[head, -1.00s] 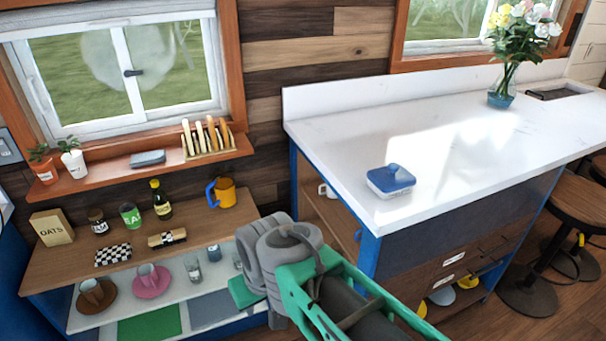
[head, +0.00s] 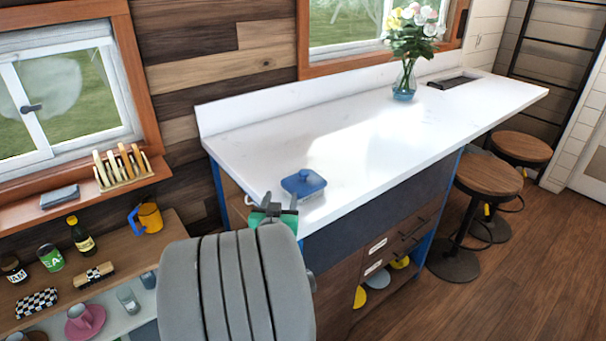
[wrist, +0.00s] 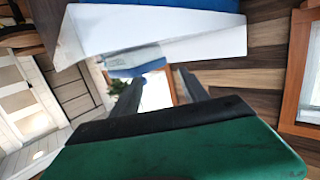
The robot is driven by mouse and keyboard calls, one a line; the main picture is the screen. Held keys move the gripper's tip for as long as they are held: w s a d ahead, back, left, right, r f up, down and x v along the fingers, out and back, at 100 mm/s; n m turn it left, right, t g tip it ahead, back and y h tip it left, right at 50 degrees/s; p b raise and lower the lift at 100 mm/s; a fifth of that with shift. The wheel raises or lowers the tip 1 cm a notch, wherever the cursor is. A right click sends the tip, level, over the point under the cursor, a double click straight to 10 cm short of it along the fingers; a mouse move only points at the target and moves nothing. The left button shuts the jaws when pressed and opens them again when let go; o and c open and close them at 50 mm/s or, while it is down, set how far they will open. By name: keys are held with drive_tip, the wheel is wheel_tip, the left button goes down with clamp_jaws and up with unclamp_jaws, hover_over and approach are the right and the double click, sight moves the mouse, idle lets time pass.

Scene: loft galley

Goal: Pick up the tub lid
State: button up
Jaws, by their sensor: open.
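The tub lid (head: 303,179) is blue with a raised knob and sits on a small tub (head: 304,195) near the front left corner of the white counter. My gripper (head: 274,203) is open and empty, just in front and left of the tub in the head view. My forearm hides part of the hand there. In the wrist view the blue lid (wrist: 138,71) shows beyond the dark fingers of my gripper (wrist: 160,80), apart from them.
The white counter (head: 380,140) is mostly clear. A flower vase (head: 404,82) stands farther back. Stools (head: 490,180) stand at right.

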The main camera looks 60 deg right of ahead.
sight(303, 174)
drive_tip(key=shift+m+h, duration=0.3)
drive_tip(key=shift+h, duration=0.5)
drive_tip(key=s, duration=0.1)
drive_tip(key=s+d+r, duration=0.1)
drive_tip(key=s+d, duration=0.1)
drive_tip(key=s, duration=0.1)
drive_tip(key=shift+d+r, duration=0.15)
drive_tip(key=shift+r, duration=0.25)
drive_tip(key=p+x, duration=0.4)
drive_tip(key=x, duration=0.3)
drive_tip(key=shift+d+r, duration=0.1)
drive_tip(key=shift+d, duration=0.3)
drive_tip(key=shift+s, duration=0.1)
clamp_jaws()
